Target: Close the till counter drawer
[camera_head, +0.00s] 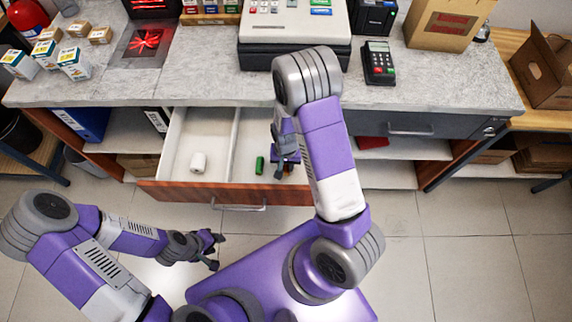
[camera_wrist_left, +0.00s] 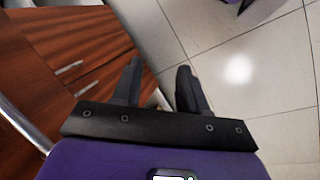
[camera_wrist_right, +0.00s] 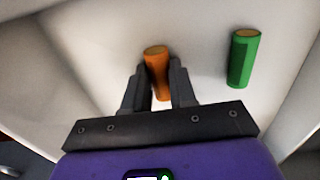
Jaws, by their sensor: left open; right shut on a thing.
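The till counter drawer (camera_head: 232,187) stands pulled out under the grey counter, with a reddish wood front, a metal handle (camera_head: 239,207) and a pale divided inside. My right gripper (camera_head: 279,170) is inside its right compartment, shut on an orange roll (camera_wrist_right: 155,55). A green roll (camera_head: 260,165) lies beside it, also in the right wrist view (camera_wrist_right: 243,60). My right arm hides the drawer's right end.
The counter top (camera_head: 205,80) holds a cash register (camera_head: 294,30), a card terminal (camera_head: 379,62) and several small boxes. A second, dark drawer (camera_head: 400,125) is shut at the right. Open shelves are below. The tiled floor (camera_head: 460,255) is clear at the right.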

